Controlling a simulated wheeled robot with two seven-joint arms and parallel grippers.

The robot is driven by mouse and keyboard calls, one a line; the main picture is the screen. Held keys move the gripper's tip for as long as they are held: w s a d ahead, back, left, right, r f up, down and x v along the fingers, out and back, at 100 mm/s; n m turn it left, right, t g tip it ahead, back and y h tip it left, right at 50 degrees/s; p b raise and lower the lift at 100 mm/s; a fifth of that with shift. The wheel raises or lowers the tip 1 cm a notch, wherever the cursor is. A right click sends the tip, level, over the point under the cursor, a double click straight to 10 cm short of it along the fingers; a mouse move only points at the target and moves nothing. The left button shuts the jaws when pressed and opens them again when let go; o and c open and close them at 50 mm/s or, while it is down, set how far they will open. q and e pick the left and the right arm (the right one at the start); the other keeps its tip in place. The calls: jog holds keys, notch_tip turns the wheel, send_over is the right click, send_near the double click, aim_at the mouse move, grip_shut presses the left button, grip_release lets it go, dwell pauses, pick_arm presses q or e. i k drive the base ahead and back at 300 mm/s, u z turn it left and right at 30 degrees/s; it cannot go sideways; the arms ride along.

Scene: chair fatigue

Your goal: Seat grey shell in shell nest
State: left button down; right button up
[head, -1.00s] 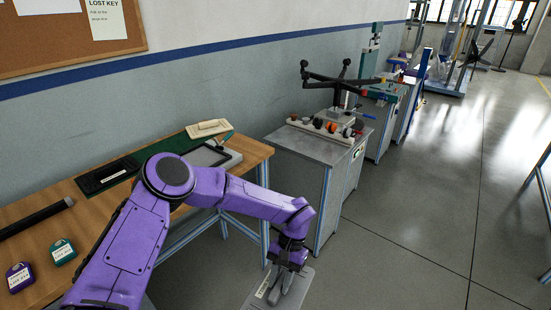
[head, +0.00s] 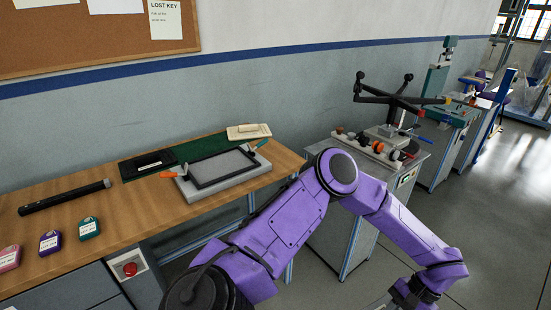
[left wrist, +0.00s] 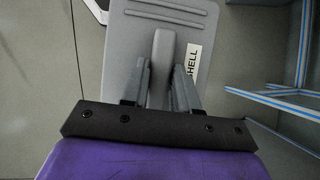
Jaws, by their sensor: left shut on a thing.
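My left gripper (left wrist: 161,68) is shut on the raised rib of the grey shell (left wrist: 197,24), a flat panel with rounded corners and a white label reading SHELL. In the head view the left gripper (head: 412,296) is at the bottom right, off the bench, and the shell is mostly or wholly out of that picture. My right gripper is not in view.
The wooden bench (head: 125,222) also holds a black tray (head: 147,163), a cream block (head: 248,131), a dark tube (head: 64,197) and coloured tags (head: 88,228). A red button (head: 130,269) is on its front. A grey cabinet (head: 345,235) with a chair base (head: 392,98) stands to the right.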

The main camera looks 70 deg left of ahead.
aim_at(208, 174)
jog(key=i, duration=1.85)
jog(key=u, duration=3.45)
